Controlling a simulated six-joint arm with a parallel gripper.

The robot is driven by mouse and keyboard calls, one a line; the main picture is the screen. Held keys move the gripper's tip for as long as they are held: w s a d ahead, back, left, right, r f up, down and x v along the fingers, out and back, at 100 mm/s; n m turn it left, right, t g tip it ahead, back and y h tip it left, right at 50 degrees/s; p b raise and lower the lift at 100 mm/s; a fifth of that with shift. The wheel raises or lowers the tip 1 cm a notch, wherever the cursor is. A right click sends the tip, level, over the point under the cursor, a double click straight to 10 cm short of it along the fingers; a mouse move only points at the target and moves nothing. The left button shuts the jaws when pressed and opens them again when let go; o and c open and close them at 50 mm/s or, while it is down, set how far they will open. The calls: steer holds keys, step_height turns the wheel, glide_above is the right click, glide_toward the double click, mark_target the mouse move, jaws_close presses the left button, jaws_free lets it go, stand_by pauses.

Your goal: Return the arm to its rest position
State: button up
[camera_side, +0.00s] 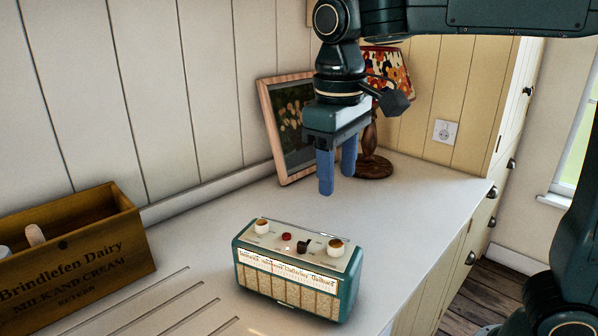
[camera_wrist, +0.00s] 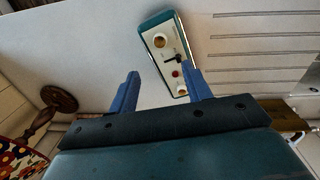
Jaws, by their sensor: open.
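My gripper (camera_side: 337,172) has two blue fingers and hangs from the dark arm, pointing down above the white counter. Its fingers are apart with nothing between them. It is above and behind the teal radio (camera_side: 297,268) in the side view, clear of it. In the wrist view my gripper (camera_wrist: 158,92) shows both blue fingers spread. The radio (camera_wrist: 163,50) shows there beyond the fingers, its top panel carrying knobs, a red button and a dark switch.
A wooden dairy crate (camera_side: 75,262) stands at the left. A framed picture (camera_side: 268,110) leans on the wall, beside a lamp with a floral shade (camera_side: 388,62) and wooden base (camera_side: 374,168). Grooves run along the counter (camera_side: 420,190) at the front left. A wall socket (camera_side: 445,132) is behind.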

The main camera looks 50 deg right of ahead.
steer(key=shift+r, duration=0.25)
stand_by(0.3)
steer(key=s+d+f+t, duration=0.2)
steer(key=s+d+f, duration=0.1)
steer(key=s+d, duration=0.2)
steer(key=s+d+f+m+t, duration=0.1)
steer(key=s+d+f+t, duration=0.2)
steer(key=s, duration=0.6)
steer(key=shift+s+d+f+m+y, duration=0.3)
steer(key=shift+d+f+y, duration=0.1)
steer(key=shift+d, duration=0.8)
steer(key=shift+r, duration=0.1)
steer(key=shift+c, duration=0.3)
